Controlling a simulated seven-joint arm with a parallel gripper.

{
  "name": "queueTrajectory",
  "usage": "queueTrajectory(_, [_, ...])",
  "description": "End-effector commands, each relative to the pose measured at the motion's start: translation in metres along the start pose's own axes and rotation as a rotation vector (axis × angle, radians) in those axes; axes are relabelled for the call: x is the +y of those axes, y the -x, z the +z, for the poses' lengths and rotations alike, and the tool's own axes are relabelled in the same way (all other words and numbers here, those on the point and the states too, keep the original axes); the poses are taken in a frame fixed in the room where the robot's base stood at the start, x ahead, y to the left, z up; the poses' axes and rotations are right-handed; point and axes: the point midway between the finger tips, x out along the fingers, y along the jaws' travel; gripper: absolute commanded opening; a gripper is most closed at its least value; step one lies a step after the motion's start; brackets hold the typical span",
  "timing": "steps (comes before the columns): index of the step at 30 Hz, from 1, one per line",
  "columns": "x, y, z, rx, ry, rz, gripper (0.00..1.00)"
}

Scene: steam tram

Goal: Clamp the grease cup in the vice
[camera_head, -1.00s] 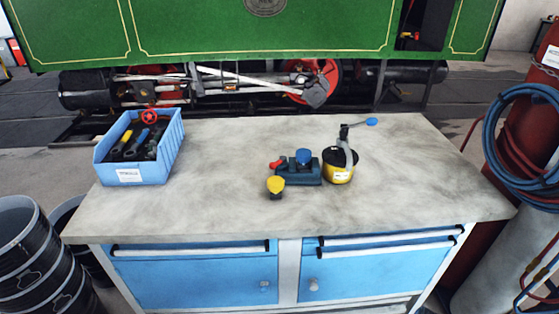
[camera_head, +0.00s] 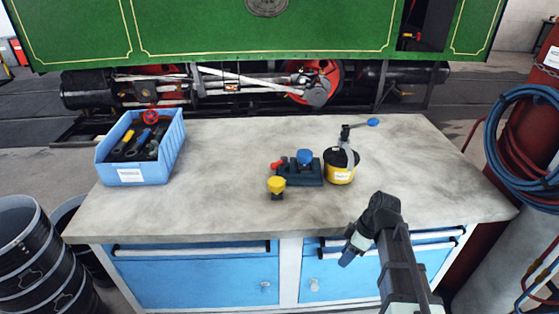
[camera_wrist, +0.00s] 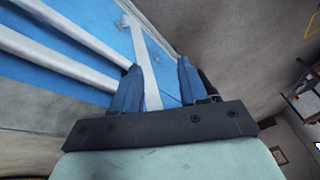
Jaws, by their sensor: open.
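A small dark teal vice (camera_head: 308,178) with a red handle (camera_head: 277,164) stands on the bench right of centre. A small cup with a yellow cap (camera_head: 277,185) stands upright close in front of its left end. A blue-capped part (camera_head: 304,157) rises at the top of the vice; I cannot tell whether it is clamped or which capped part is the grease cup. My gripper (camera_head: 347,257) is in front of the bench, by the right drawers, well away from the vice. In the wrist view its blue fingers (camera_wrist: 159,86) are apart with nothing between them.
A yellow-and-black tin (camera_head: 341,172) with a lever and blue grip stands right beside the vice. A blue bin (camera_head: 138,172) of tools sits at the bench's left. The worktop (camera_head: 215,180) between them is clear. Hoses (camera_head: 520,135) hang at the right.

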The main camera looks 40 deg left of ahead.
Motion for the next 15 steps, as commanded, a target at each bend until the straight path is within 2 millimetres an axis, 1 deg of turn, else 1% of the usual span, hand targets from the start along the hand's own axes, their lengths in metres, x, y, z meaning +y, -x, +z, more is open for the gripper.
queueTrajectory(1, [0.000, 0.012, -0.018, 0.009, 0.055, 0.006, 0.43])
queueTrajectory(3, [-0.003, 0.024, -0.036, 0.018, 0.121, 0.010, 0.43])
queueTrajectory(7, [-0.007, 0.043, -0.065, 0.032, 0.227, 0.017, 0.43])
queueTrajectory(10, [-0.002, 0.058, -0.089, 0.030, 0.318, 0.027, 0.43])
queueTrajectory(12, [0.012, 0.071, -0.111, 0.017, 0.400, 0.040, 0.43])
queueTrajectory(15, [0.041, 0.090, -0.148, -0.022, 0.542, 0.063, 0.43])
